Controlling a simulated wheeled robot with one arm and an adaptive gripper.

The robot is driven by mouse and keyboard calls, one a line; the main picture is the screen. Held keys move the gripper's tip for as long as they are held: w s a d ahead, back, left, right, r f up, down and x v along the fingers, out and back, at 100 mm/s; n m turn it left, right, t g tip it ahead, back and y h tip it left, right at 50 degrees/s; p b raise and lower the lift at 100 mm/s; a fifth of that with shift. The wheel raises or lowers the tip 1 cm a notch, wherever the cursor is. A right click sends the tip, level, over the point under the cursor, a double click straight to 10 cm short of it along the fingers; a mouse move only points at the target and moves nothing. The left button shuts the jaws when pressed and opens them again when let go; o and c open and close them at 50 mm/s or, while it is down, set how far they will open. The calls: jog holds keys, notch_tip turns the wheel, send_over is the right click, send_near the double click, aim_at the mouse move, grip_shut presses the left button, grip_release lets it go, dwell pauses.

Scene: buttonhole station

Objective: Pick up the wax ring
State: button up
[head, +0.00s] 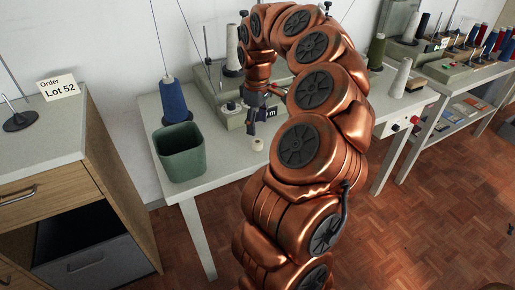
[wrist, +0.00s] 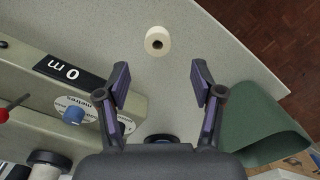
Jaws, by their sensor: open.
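The wax ring (wrist: 158,40) is a small cream ring with a dark centre hole. It lies on the pale table, beyond my fingertips and roughly midway between them in the wrist view. In the head view the wax ring (head: 258,144) sits near the table's front edge, right of the green bin. My gripper (wrist: 160,82) is open and empty, its two purple-padded fingers apart. In the head view my gripper (head: 262,120) hangs over the table just behind the ring, close to the machine. No finger visibly touches the ring.
A green bin (head: 180,152) stands left of the ring; it also shows at the right of the wrist view (wrist: 262,120). A grey-green machine (head: 232,116) stands close beside my gripper. A blue thread cone (head: 173,101) stands behind the bin. The table (head: 228,167) is clear around the ring.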

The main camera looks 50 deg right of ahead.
aim_at(258, 140)
jog(key=shift+d+f+p, duration=0.2)
jog(key=shift+f+p, duration=0.1)
jog(key=shift+f, duration=3.55)
jog(key=c, duration=1)
jog(key=shift+o, duration=0.2)
